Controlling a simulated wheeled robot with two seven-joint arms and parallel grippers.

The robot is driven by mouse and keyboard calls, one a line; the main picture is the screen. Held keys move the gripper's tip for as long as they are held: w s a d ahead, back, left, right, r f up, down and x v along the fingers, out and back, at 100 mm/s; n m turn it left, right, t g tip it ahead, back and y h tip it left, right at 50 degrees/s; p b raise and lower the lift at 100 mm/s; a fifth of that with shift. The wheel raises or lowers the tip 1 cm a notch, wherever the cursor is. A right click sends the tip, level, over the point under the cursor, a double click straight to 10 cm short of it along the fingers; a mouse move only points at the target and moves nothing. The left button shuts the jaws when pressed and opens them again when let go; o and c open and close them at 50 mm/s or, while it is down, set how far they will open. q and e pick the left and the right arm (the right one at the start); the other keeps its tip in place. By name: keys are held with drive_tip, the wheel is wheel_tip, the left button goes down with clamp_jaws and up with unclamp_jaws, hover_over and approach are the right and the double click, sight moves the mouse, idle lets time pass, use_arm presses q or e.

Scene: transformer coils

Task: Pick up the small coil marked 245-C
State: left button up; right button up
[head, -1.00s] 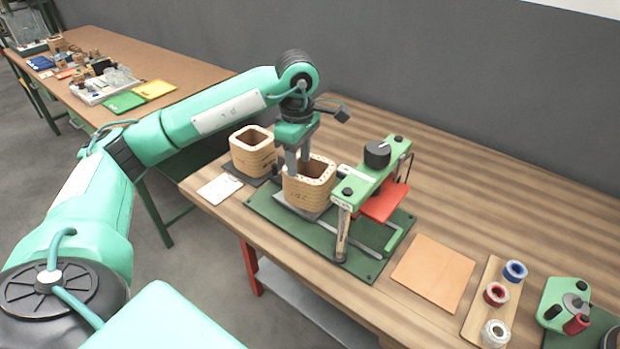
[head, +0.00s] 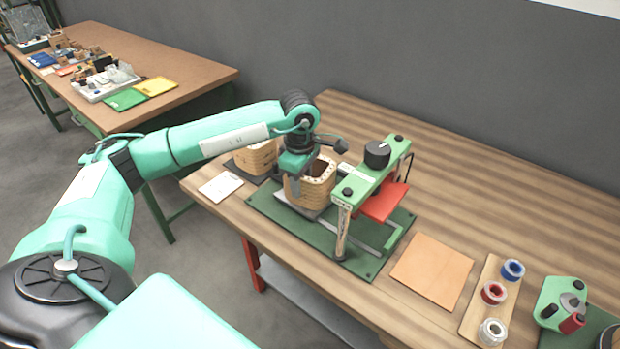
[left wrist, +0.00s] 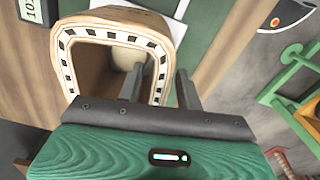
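A tan square coil with a dark opening and a dotted rim (head: 322,185) sits on the green press fixture (head: 268,208). A second, similar coil (head: 258,160) stands behind it on the left, partly hidden by my arm. I cannot read 245-C on either. My left gripper (head: 295,190) points down at the front coil's left side. In the left wrist view the coil (left wrist: 68,62) fills the upper left, and my left gripper (left wrist: 160,72) is open, one finger over the opening and the other outside the wall. My right gripper is out of view.
A green press frame with a black knob (head: 377,155) and red plate (head: 383,204) stands just right of the coil. A white card (head: 221,187) lies left. A tan sheet (head: 432,270) and wire spools (head: 493,292) lie right. The back of the table is clear.

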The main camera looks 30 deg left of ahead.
use_arm(q)
clamp_jaws()
drive_tip(key=shift+r, duration=0.15)
